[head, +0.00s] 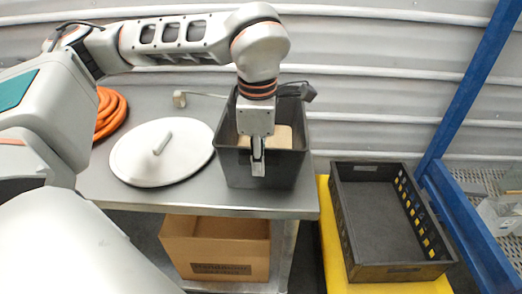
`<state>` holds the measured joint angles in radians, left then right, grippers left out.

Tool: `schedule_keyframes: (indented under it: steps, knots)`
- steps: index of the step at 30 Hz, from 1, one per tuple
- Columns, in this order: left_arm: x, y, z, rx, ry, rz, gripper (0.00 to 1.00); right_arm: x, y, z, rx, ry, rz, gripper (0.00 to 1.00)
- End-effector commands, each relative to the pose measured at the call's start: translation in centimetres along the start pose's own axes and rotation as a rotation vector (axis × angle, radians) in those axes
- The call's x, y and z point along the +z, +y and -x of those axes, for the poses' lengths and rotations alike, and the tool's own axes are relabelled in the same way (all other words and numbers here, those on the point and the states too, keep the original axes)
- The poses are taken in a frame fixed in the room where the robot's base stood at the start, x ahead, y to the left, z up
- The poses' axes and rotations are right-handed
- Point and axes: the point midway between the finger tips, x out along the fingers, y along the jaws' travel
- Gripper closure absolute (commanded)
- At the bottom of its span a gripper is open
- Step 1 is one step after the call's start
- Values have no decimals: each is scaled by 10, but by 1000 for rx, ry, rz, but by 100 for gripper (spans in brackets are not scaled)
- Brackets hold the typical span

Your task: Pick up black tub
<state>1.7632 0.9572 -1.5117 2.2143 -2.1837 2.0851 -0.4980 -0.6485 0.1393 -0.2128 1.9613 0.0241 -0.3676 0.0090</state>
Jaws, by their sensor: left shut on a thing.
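The black tub (235,172) stands upright on the grey metal table, near its right end. Light brown material shows inside it. My left gripper (258,165) points down at the tub's near wall and is shut on its rim. My left arm comes in from the left and covers part of the tub's inside and back. My right gripper does not show.
A round white lid (190,152) with a handle lies left of the tub, beside an orange hose (108,112). A cardboard box (215,232) sits below the table. A black crate (365,262) rests on a yellow surface (330,240) at right, next to a blue frame (462,95).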

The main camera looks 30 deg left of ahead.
Motion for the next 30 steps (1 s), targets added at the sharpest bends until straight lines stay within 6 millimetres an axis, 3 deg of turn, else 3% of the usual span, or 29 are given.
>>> schedule_keyframes:
  steps: [8,21,30]
  knots:
    - [2,6,42,10,-8,1,100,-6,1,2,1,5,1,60]
    - [1,16,153,10,-7,2,100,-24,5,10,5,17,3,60]
    - [1,20,193,7,-5,0,100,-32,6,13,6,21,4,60]
